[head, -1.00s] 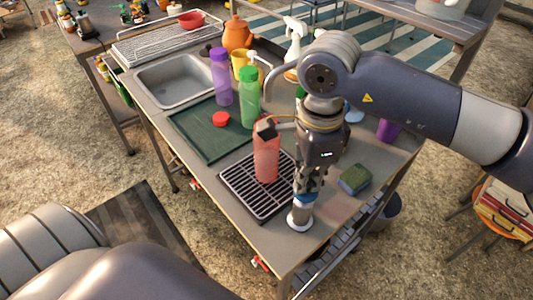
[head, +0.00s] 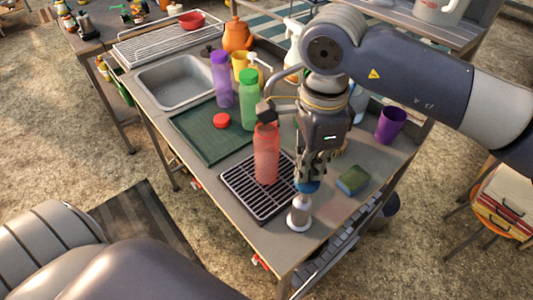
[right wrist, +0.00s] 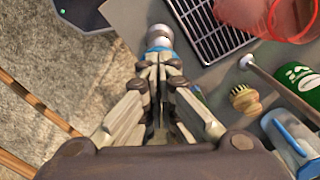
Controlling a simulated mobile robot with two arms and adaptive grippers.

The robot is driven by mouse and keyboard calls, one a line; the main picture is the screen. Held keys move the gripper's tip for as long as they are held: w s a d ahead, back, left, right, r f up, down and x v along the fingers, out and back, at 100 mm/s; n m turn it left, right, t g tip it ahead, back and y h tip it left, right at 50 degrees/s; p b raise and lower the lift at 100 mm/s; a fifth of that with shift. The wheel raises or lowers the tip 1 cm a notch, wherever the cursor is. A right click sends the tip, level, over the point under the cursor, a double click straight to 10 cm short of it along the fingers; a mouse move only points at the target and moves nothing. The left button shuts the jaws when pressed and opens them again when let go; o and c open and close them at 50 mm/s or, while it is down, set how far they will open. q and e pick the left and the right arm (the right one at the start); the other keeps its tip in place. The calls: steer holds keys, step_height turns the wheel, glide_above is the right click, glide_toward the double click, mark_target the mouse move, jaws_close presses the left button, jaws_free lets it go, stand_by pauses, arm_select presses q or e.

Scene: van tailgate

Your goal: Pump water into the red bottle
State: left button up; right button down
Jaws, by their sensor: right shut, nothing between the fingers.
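The red bottle (head: 266,160) stands upright and open-topped on a black drip grate (head: 243,190), with a dark spout (head: 266,111) at its mouth. It also shows at the top of the right wrist view (right wrist: 245,14). A pump with a pale body (head: 299,215) and a blue top (head: 307,187) stands at the table's front corner, right of the grate. My right gripper (head: 310,178) is shut and empty, fingertips down at the blue top; in the right wrist view the fingertips (right wrist: 160,64) meet the blue part. Whether water is in the bottle I cannot tell. My left gripper is out of view.
A green bottle (head: 249,100), purple bottle (head: 221,80) and red cap (head: 222,121) are on or by a green mat (head: 205,145). A sponge (head: 353,179) and purple cup (head: 390,126) lie right of my gripper. A sink (head: 178,82) is behind.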

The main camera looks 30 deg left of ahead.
mark_target(307, 184)
steer(key=shift+f, duration=0.1)
stand_by(0.3)
steer(key=shift+f+b, duration=2.3)
steer(key=shift+f, duration=0.05)
steer(key=shift+r, duration=0.1)
steer(key=shift+r+p, duration=1.2)
steer(key=shift+r, duration=1.15)
steer(key=shift+r+p, duration=1.6)
steer(key=shift+r, duration=1.45)
